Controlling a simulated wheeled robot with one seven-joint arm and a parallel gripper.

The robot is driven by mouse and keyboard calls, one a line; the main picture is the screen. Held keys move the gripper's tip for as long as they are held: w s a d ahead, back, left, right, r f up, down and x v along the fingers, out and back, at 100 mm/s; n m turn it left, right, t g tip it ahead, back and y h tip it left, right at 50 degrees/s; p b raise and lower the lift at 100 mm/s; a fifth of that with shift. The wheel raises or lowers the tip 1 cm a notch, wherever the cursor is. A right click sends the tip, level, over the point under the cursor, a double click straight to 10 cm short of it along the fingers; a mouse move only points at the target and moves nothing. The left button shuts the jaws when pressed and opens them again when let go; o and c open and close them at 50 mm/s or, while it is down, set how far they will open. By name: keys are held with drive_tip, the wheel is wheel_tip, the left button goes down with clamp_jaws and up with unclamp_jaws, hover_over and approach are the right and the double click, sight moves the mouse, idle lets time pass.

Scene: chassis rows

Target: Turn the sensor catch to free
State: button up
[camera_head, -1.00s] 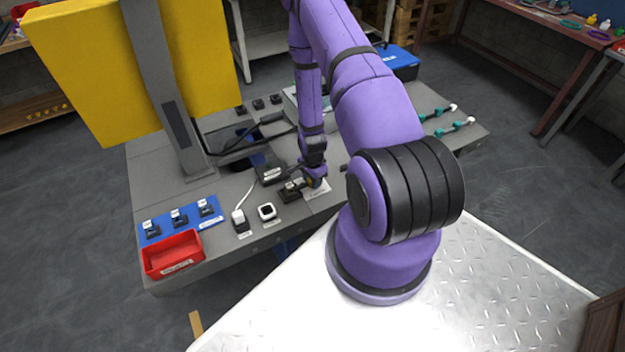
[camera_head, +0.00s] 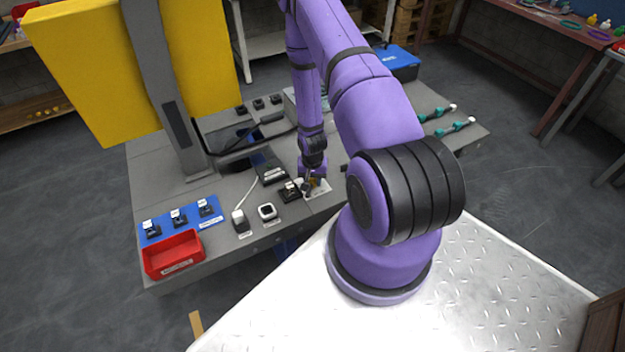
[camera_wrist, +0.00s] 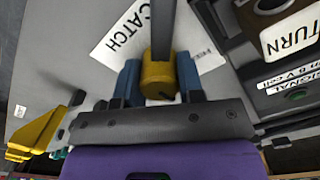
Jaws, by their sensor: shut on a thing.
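The sensor catch is a brass-yellow knob (camera_wrist: 158,75) with a dark flat lever standing up from it in the wrist view. It sits on a white label plate (camera_wrist: 120,42) that reads CATCH, with a second word partly hidden behind the knob and lever. My gripper (camera_wrist: 160,78) has its blue fingers on either side of the knob and is shut on it. In the head view my gripper (camera_head: 311,187) is down at the white plate (camera_head: 322,188) near the bench's front edge; the knob is mostly hidden there.
A dark box labelled TURN (camera_wrist: 290,35) stands close right of the catch in the wrist view. In the head view, black fixtures (camera_head: 289,192) lie just left of my gripper. A red bin (camera_head: 173,254) and blue strip (camera_head: 180,221) are farther left. A yellow panel (camera_head: 130,65) rises behind.

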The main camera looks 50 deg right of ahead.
drive_tip(key=n, duration=0.4)
drive_tip(key=shift+n, duration=2.2)
drive_tip(key=o, duration=0.9)
wheel_tip(320, 180, up, 11)
drive_tip(key=shift+f, duration=0.1)
